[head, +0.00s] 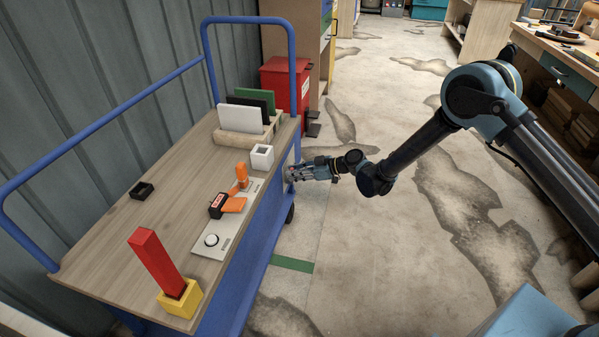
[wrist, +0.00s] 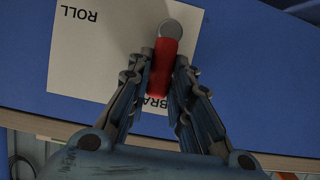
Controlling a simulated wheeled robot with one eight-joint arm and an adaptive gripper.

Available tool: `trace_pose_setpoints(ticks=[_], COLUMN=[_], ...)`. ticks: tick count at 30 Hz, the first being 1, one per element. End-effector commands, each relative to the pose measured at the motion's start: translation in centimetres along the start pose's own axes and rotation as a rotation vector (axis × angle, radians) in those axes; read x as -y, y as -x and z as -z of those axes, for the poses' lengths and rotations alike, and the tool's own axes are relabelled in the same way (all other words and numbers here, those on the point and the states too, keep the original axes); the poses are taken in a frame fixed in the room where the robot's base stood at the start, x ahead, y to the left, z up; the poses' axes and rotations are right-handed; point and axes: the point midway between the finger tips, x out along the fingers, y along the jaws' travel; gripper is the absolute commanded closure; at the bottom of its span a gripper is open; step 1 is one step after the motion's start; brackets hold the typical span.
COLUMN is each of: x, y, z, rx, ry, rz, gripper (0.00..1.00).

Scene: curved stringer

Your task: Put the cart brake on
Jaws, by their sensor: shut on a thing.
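The blue cart (head: 262,238) stands at the left with a wooden top. In the wrist view a brake lever with a red grip (wrist: 163,78) and a round grey hub (wrist: 171,29) sits on a white label plate (wrist: 105,45) on the cart's blue side. The plate reads "ROLL" at the upper left, and letters "BRA" show beside the grip's lower end, the rest hidden by my gripper. My gripper (wrist: 163,75) is shut on the red grip, one finger on each side. In the head view my gripper (head: 292,174) is at the cart's right side and the lever cannot be made out.
On the cart top (head: 110,247) are a red block in a yellow base (head: 181,300), a grey panel with orange levers (head: 212,240), a white cube (head: 262,157) and a rack of plates (head: 240,135). A red bin (head: 284,78) stands behind. The floor to the right is clear.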

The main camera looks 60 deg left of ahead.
Motion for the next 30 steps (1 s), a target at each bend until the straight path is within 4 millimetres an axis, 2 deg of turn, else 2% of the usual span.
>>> trace_pose_setpoints(ticks=[5,6,9,18,22,26,30], x=[0.1,0.1,0.1,0.1,0.0,0.0,0.0], y=[-0.1,-0.1,-0.1,-0.1,0.6,2.2,4.9], z=[0.0,0.0,0.0,0.0,0.0,0.0,0.0], rx=[0.0,0.0,0.0,0.0,0.0,0.0,0.0], ry=[0.001,0.001,0.001,0.0,-0.001,-0.001,-0.001], rz=[0.001,0.001,0.001,0.001,0.001,0.0,0.0], gripper=[1.0,0.78,0.6,0.6,0.6,0.6,0.6])
